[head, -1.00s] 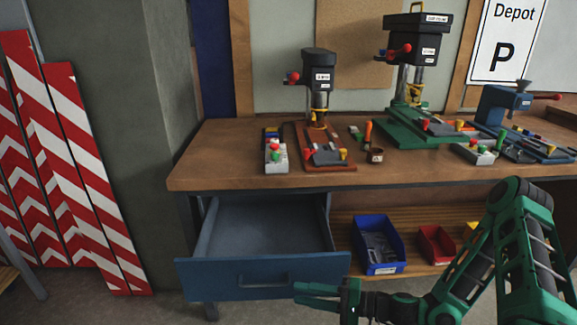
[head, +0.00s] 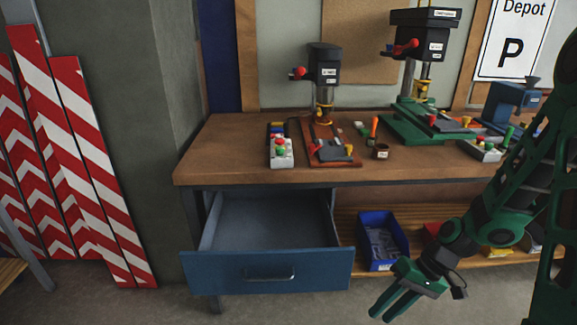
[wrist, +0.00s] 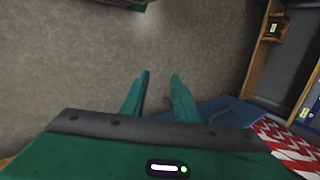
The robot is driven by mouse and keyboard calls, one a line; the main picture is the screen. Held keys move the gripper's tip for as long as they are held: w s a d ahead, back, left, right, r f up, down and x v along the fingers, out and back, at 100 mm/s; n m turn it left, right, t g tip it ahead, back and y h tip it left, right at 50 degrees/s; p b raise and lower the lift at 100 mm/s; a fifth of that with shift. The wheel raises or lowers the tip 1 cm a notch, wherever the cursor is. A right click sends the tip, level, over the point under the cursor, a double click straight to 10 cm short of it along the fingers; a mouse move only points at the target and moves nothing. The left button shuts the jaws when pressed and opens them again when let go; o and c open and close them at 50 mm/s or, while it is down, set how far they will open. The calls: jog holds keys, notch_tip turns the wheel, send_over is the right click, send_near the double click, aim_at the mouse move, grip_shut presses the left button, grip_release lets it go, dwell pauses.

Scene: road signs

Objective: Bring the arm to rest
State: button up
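My green gripper (head: 381,315) hangs low in front of the workbench, right of the open drawer, with its fingers pointing down and to the left in the head view. My arm rises from it to the right edge of that view. In the wrist view, the two fingers (wrist: 160,76) stand apart with nothing between them, over bare grey floor. The gripper is open, empty and apart from the drawer front.
The blue drawer (head: 268,270) stands pulled out and looks empty. The workbench (head: 230,160) carries drill presses and control boxes. A blue bin (head: 381,243) sits on the shelf behind my gripper. Striped boards (head: 80,170) lean at left. The floor before the bench is clear.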

jog(key=s+d+r+m+h, duration=0.3)
jog(key=s+d+r+h, duration=0.25)
jog(key=d+r, duration=0.65)
jog(key=s+d+r+m+t, duration=0.1)
jog(key=s+d+r+m, duration=0.2)
jog(key=s+r, duration=0.6)
jog(key=shift+s+d+m, duration=0.3)
jog(key=shift+s+d, duration=0.25)
jog(key=shift+d, duration=0.35)
jog(key=shift+h, duration=0.25)
jog(key=shift+w+f, duration=0.3)
jog(key=shift+w, duration=0.3)
jog(key=shift+d, duration=0.1)
